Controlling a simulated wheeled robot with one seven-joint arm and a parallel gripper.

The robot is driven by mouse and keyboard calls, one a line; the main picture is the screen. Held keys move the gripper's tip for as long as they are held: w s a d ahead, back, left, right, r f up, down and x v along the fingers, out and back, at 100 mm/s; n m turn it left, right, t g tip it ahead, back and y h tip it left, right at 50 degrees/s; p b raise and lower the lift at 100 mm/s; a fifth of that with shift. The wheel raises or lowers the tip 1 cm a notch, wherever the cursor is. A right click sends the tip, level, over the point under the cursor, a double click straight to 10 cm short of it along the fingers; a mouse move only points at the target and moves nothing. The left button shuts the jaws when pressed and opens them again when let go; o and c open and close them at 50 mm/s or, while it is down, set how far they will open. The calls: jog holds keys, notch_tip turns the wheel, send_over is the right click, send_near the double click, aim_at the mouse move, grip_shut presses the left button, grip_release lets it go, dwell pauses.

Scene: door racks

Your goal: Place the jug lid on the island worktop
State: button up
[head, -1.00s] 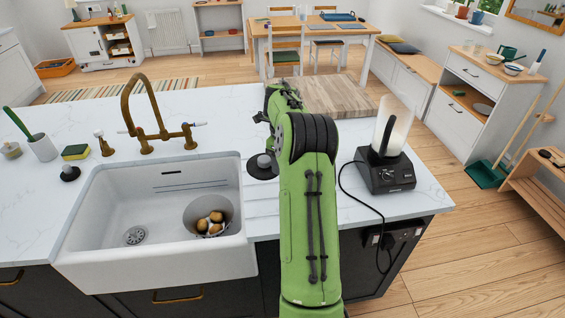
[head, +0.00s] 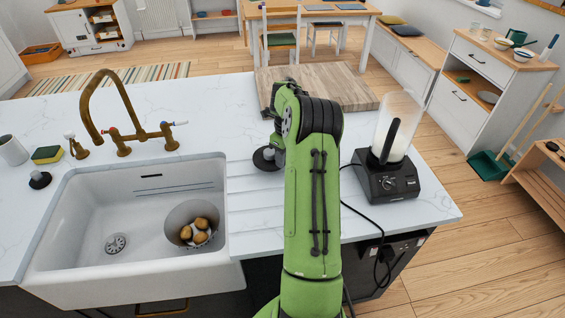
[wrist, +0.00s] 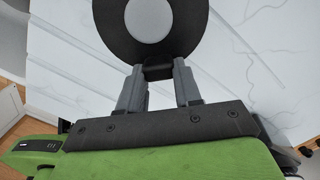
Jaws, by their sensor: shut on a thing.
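The jug lid is a dark round disc with a grey centre. In the wrist view the lid (wrist: 153,20) is gripped at its edge by the two grey fingers of my gripper (wrist: 158,74). In the head view the lid (head: 264,160) shows beside my green arm, over the island worktop (head: 238,120), right of the sink. I cannot tell whether it touches the surface. The arm hides my gripper's fingers in the head view. White worktop with grooves shows beneath the lid in the wrist view.
A sink (head: 80,228) with a bowl (head: 170,222) of round brown items lies to the left. A blender (head: 388,180) with an open-topped jug stands right of my arm, its cable trailing over the edge. A wooden board (head: 350,92) lies behind. Clear worktop lies left of the board.

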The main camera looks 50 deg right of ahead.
notch_tip(320, 180, down, 3)
jog(key=shift+w+d+r, duration=0.1)
jog(key=shift+d, duration=0.05)
jog(key=shift+f, duration=0.2)
jog(key=o, duration=1)
jog(key=shift+r, duration=0.1)
jog(key=shift+o, duration=0.2)
